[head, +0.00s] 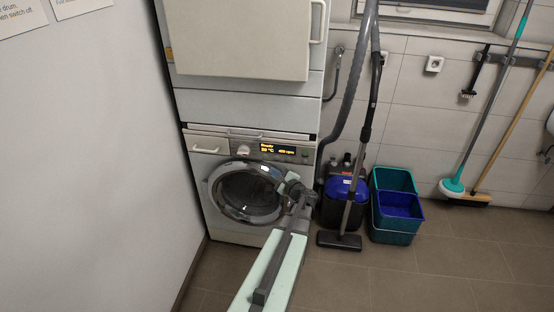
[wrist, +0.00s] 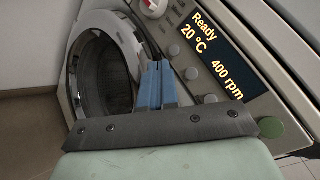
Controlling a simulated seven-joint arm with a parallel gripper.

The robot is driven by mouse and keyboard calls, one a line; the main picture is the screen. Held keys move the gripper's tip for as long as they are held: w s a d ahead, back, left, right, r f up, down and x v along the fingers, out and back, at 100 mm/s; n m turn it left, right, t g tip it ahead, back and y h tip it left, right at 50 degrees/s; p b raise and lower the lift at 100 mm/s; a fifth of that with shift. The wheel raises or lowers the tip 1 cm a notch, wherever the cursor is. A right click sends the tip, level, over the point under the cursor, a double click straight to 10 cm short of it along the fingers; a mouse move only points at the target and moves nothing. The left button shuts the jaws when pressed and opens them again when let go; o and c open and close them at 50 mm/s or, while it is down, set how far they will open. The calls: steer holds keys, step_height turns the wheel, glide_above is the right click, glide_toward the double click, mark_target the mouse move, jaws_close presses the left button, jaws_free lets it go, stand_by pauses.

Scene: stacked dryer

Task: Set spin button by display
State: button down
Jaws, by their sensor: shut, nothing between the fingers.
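The washing machine (head: 215,190) is the lower unit of the stack. Its lit display (head: 283,150) also shows in the wrist view (wrist: 222,58), reading "Ready", "20 °C" and "400 rpm". Small round buttons line the display's lower edge; one (wrist: 191,73) is beside my fingertips and another (wrist: 210,98) is near the "400 rpm" line. No button label is readable, so I cannot tell which is the spin button. My gripper (wrist: 160,66) is shut and empty, its blue fingers in front of the panel between door and buttons. Contact with the panel cannot be told.
The round door (wrist: 100,65) is closed, left of my fingers. A dial (wrist: 152,8) and a green button (wrist: 270,128) sit on the panel. A vacuum cleaner (head: 338,203) and buckets (head: 393,225) stand right of the machine. A white wall (head: 85,150) is close on the left.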

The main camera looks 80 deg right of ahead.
steer(key=shift+d, duration=2.65)
steer(key=shift+d, duration=0.15)
steer(key=shift+d, duration=0.25)
steer(key=shift+d, duration=0.35)
stand_by(0.6)
steer(key=shift+a, duration=0.1)
stand_by(0.3)
steer(key=shift+a, duration=0.7)
steer(key=shift+a, duration=0.1)
steer(key=shift+a, duration=2.4)
